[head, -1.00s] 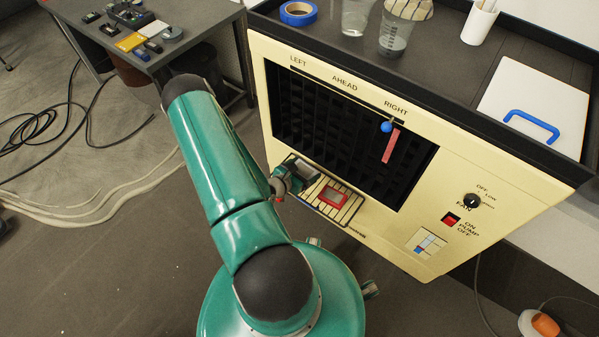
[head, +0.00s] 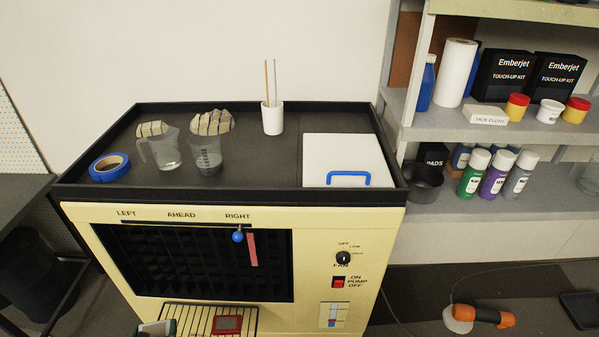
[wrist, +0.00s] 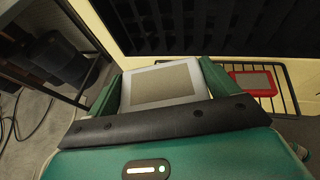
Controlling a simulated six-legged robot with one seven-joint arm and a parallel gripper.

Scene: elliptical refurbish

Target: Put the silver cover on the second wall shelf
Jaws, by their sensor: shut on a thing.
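The silver cover (wrist: 165,82), a flat rectangular plate with a pale rim and a darker grey panel, is between the two green fingers of my gripper (wrist: 164,80) in the wrist view. The gripper is shut on it. In the head view only the tip of my gripper (head: 157,328) shows at the bottom edge, in front of the cream heater and left of its front rack. The wall shelves stand at the right of the head view: a top board (head: 510,10), a middle board (head: 440,128) and a lower board (head: 450,205).
The middle shelf holds a blue bottle, a paper roll, black boxes and small jars. The lower shelf holds a dark pot (head: 424,183) and spray cans. A red-framed piece (head: 228,324) lies on the rack. The heater's tray top (head: 250,160) carries cups and a white panel.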

